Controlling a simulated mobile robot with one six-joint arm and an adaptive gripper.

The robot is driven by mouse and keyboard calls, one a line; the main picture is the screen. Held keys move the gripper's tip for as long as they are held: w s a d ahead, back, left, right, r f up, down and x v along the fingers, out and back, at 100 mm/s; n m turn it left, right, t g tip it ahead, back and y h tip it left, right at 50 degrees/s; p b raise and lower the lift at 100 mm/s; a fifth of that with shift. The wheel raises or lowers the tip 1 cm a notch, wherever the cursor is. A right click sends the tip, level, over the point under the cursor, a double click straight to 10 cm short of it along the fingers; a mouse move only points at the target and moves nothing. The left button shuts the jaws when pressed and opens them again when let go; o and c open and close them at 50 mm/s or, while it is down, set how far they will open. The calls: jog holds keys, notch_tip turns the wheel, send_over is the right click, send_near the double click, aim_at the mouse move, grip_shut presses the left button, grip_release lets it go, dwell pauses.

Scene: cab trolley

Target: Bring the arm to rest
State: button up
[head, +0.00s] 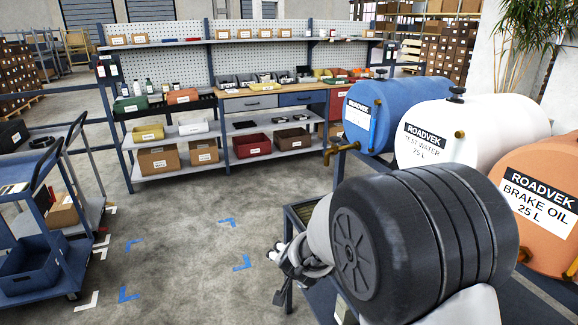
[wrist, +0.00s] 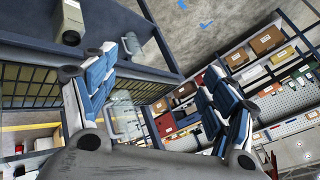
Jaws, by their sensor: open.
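My arm fills the lower right of the head view, its large dark joint in front of the drums. My gripper (head: 290,278) shows small beside it, above the floor at the left edge of the drum stand. In the wrist view my gripper (wrist: 162,65) has its two blue-padded fingers spread wide apart. I see nothing held between them. Shelves and some clear, glassy shapes show beyond the fingers; I cannot tell what these shapes are.
Blue (head: 408,105), white (head: 500,118) and orange (head: 520,170) drums lie at the right, close to my arm. A beige container (wrist: 69,22) stands on a dark surface. A blue trolley (head: 35,215) stands left. A workbench (head: 262,103) is behind. The marked middle floor is clear.

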jog(key=s+d+r+n+g+y, duration=0.1)
jog(key=s+d+r+n, duration=0.15)
jog(key=s+r, duration=0.5)
jog(key=s+d+r+n+g+y, duration=0.1)
jog(key=s+d+r+n, duration=0.15)
jog(key=s+r, duration=0.55)
jog(key=s+d+n+h, duration=0.1)
jog(key=s+d, duration=0.2)
jog(key=s, duration=0.3)
jog(key=s+d+n+g+h, duration=0.1)
jog(key=s+d, duration=0.1)
jog(key=s, duration=0.4)
jog(key=s+d+h, duration=0.1)
jog(key=s+d, duration=0.2)
jog(key=s, duration=0.4)
jog(key=shift+d+n, duration=0.35)
jog(key=shift+n, duration=0.05)
